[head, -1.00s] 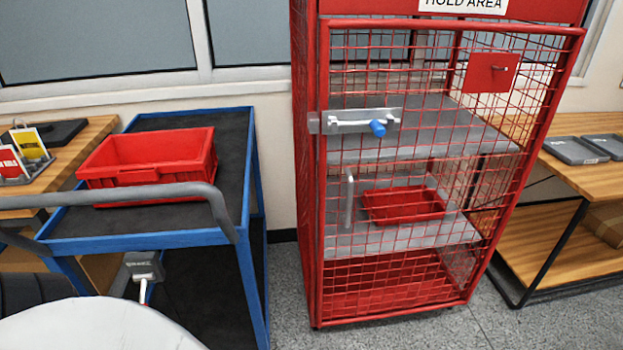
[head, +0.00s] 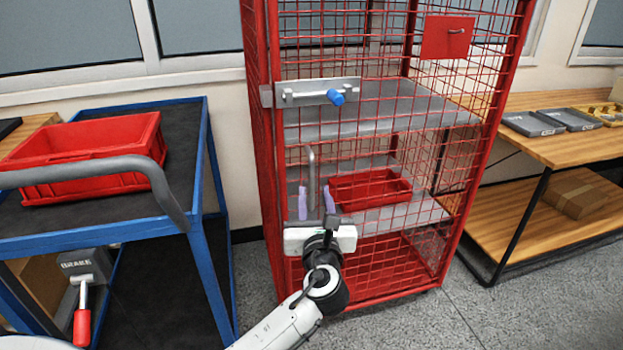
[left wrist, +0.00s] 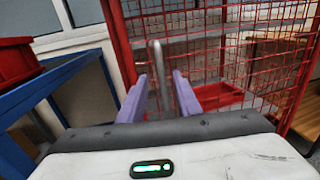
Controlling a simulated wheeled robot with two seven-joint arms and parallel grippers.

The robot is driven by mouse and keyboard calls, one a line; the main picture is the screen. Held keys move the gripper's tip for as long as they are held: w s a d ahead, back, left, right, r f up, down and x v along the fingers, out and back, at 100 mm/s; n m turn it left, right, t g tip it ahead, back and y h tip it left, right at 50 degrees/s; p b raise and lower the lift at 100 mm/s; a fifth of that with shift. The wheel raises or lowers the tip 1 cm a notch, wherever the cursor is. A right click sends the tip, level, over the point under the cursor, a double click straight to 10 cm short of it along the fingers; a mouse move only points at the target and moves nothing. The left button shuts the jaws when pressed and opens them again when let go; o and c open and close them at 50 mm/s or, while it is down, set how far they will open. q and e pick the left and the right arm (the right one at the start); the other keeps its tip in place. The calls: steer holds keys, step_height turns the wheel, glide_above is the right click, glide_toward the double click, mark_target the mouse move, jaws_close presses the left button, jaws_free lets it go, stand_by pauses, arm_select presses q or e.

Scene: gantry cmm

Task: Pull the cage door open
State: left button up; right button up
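The red cage (head: 262,160) has a wire-mesh front door (head: 400,240). A grey latch plate with a bar and blue knob (head: 337,97) is at the door's upper left. Below it is a vertical grey pull handle (head: 311,178), which also shows in the left wrist view (left wrist: 160,72). My left gripper (head: 316,202) is in front of the door at the handle's lower part. Its two purple fingers (left wrist: 160,98) are apart, and the handle shows between them in the left wrist view. I cannot tell whether they touch it. My right gripper is not in view.
A blue cart (head: 120,233) with a red bin (head: 90,150) stands left of the cage, its grey handlebar (head: 150,170) jutting forward. A wooden bench (head: 535,140) with grey trays stands at the right. Grey floor (head: 420,320) is free before the cage.

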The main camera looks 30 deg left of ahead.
mark_target(312, 176)
arm_select(q)
steer(key=b+x, duration=0.1)
steer(key=x, duration=0.8)
steer(key=shift+w+a+b, duration=0.25)
steer(key=shift+a+b, duration=0.05)
steer(key=shift+b, duration=0.05)
jaws_close()
